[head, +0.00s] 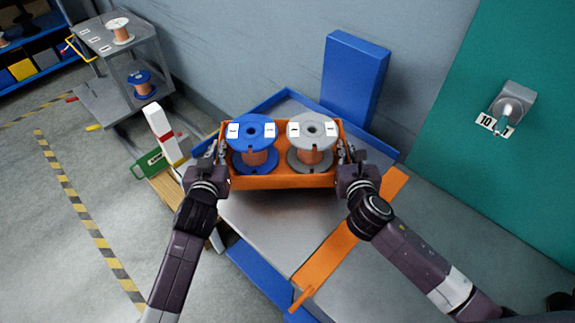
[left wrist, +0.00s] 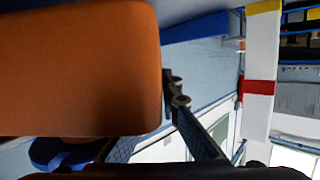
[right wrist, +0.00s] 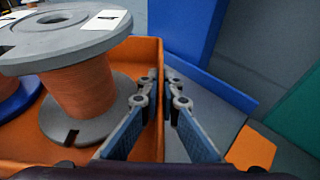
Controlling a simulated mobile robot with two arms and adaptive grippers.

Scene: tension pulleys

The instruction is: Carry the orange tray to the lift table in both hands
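The orange tray (head: 290,181) is over the far part of the lift table (head: 290,225), which has a grey top and blue edges. A shadow lies just below the tray's front; I cannot tell whether its base touches the top. A blue spool (head: 255,130) and a grey spool (head: 312,130), both wound with copper, stand upright in it. My left gripper (head: 221,153) is at the tray's left end, apparently shut on its wall; the tray partly hides the fingers in the left wrist view. My right gripper (right wrist: 160,92) is shut on the right wall, one finger on each side.
A blue upright box (head: 354,78) stands behind the tray. An orange strip (head: 340,245) lies across the table's right side. A grey cart (head: 115,60) with spools stands at the back left. A green wall panel (head: 475,150) bears a fixture labelled 10 (head: 508,105).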

